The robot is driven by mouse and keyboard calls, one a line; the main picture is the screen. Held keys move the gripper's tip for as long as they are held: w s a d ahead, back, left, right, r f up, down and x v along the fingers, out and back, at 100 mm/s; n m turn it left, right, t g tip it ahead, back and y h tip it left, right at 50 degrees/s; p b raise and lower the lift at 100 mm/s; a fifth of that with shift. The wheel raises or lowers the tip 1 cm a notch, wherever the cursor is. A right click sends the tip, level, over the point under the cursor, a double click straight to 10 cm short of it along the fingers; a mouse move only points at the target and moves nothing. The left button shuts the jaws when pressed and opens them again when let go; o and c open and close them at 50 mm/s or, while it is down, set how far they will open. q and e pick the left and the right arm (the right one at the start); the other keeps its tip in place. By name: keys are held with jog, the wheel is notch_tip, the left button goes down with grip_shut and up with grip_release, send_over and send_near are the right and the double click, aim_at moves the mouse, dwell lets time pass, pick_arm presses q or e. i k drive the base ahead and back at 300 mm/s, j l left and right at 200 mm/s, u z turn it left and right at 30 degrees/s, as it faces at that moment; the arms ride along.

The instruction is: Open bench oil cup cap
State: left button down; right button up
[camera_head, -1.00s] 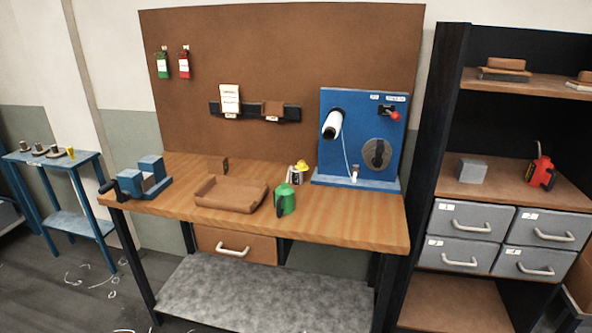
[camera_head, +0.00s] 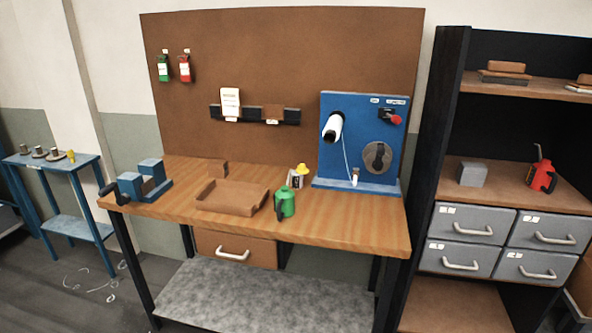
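A small yellow cap-like piece (camera_head: 302,168) shows on the workbench, left of the blue loom panel. It sits at the top of a small white-and-dark item (camera_head: 296,182); at this size I cannot tell how the two join or whether the cap is open. A green can (camera_head: 286,203) with a dark handle stands in front of them on the wooden bench top (camera_head: 345,222). Neither of my grippers is in view.
The blue panel (camera_head: 333,165) carries a white spool and a dark round knob. A brown tray (camera_head: 228,207) and a blue vise (camera_head: 145,181) are on the bench. A shelf unit (camera_head: 503,177) with grey drawers stands right. The bench's front right is clear.

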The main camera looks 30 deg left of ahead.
aim_at(302, 169)
jog(key=i+j, duration=0.4)
jog(key=i, duration=0.2)
jog(key=i+j, duration=0.45)
jog(key=i, duration=0.15)
